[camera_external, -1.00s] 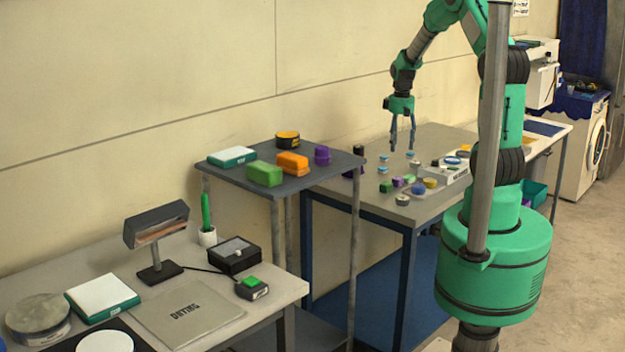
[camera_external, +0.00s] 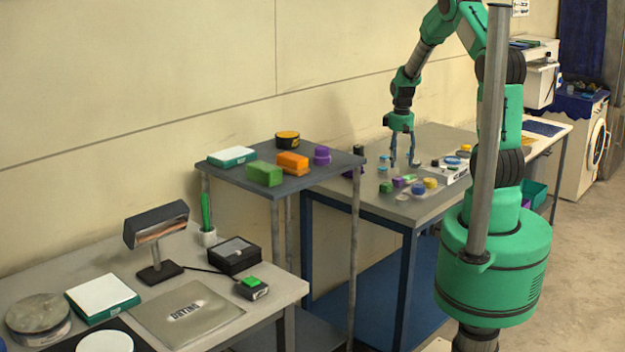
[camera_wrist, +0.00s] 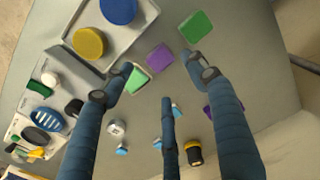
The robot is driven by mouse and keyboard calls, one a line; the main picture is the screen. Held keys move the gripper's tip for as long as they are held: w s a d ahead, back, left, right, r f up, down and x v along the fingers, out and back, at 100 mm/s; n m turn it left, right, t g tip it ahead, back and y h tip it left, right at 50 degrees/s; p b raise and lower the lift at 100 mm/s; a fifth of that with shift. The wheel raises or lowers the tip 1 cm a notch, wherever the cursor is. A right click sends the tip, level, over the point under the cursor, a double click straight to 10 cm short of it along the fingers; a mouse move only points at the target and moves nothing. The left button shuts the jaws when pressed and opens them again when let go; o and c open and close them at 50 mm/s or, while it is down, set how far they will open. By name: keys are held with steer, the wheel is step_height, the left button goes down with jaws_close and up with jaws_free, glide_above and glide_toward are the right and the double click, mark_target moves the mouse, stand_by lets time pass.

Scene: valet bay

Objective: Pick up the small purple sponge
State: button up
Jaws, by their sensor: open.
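The small purple sponge (camera_wrist: 160,57) lies flat on the grey worktable in the wrist view, just beyond my fingertips and between the two outer ones. It also shows in the external view (camera_external: 398,182), below my gripper (camera_external: 403,164). My gripper (camera_wrist: 162,80) is open and empty, its fingers pointing down above the table and apart from the sponge. A green block (camera_wrist: 195,27) lies to the sponge's upper right. A pale green and white piece (camera_wrist: 138,78) lies to its lower left, partly hidden by the left finger.
A tray (camera_wrist: 130,33) with a yellow round piece (camera_wrist: 88,43) and a blue one (camera_wrist: 118,9) lies close by. Another purple thing (camera_wrist: 208,112) is mostly behind the right finger. A black-and-yellow jar (camera_wrist: 194,152) and several small items crowd the table. A side table (camera_external: 225,174) stands left.

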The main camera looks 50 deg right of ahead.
mark_target(398, 177)
steer(key=shift+f, duration=1.2)
steer(key=shift+f, duration=0.1)
steer(key=shift+f+b, duration=0.45)
steer(key=shift+f, duration=2)
steer(key=c, duration=0.9)
